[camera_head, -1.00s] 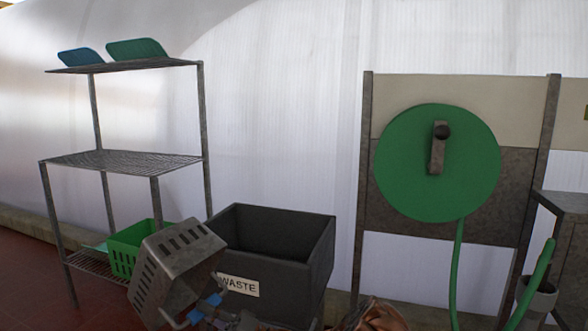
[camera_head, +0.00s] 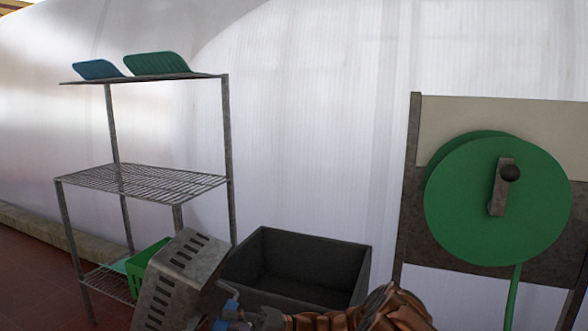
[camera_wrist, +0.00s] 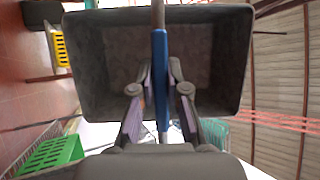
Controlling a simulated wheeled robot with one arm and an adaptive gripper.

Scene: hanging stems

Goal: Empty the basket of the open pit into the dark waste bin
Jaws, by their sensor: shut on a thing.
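My gripper (camera_wrist: 160,90) is shut on the blue grip (camera_wrist: 160,65) of the handle of a grey metal basket. The slotted basket (camera_head: 180,282) is held tilted at the lower middle of the head view, in front of the waste bin's left side. The dark waste bin (camera_head: 350,262) stands open, right of the basket. The pit is not in view.
A wire shelf (camera_head: 140,182) stands at the left, with a green crate (camera_head: 145,262) low down and blue (camera_head: 98,69) and green (camera_head: 157,64) trays on top. A green hose reel (camera_head: 480,215) hangs at the right. The wrist view shows a yellow basket (camera_wrist: 59,48).

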